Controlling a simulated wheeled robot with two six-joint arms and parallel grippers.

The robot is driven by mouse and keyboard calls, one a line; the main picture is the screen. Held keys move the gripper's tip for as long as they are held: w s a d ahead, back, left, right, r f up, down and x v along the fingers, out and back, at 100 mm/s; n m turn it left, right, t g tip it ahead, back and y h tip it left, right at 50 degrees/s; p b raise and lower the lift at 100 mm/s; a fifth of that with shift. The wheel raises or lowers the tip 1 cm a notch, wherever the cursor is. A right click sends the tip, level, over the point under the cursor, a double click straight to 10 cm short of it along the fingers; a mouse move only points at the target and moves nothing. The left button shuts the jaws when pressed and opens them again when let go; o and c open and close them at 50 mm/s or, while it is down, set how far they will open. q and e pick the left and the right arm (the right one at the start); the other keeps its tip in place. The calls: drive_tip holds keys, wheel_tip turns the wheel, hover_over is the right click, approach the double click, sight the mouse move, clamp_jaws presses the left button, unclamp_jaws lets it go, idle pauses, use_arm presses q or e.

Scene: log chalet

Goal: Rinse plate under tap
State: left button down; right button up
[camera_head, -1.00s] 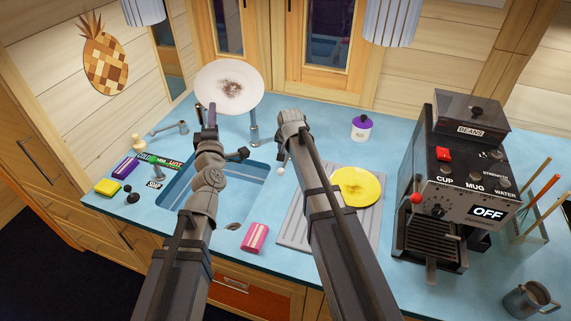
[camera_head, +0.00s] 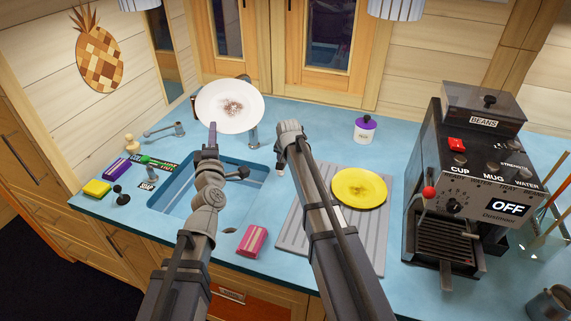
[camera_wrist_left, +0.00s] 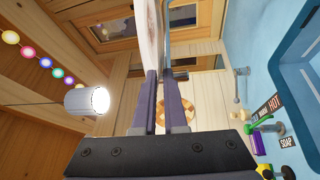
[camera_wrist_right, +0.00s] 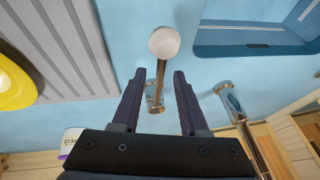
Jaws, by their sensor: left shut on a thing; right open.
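A white plate (camera_head: 230,107) with a brown stain at its middle is held tilted, its face towards me, above the back of the sink. My left gripper (camera_head: 212,130) is shut on its lower left rim; the plate's edge (camera_wrist_left: 153,35) shows nearly edge-on in the left wrist view. The metal tap (camera_head: 254,136) stands behind the plate, which hides much of it. The blue sink (camera_head: 175,200) is below, partly behind my left arm. My right gripper (camera_wrist_right: 160,88) is open, pointing at a metal lever with a white ball knob (camera_wrist_right: 164,42). I see no water.
A yellow plate (camera_head: 359,187) lies on the grey draining board (camera_head: 290,235) to the right. A pink sponge (camera_head: 252,241) lies at the sink's front edge. Soap and sponges (camera_head: 97,188) sit on the left, a coffee machine (camera_head: 470,180) on the right.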

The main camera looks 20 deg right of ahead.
clamp_jaws()
idle(1.3)
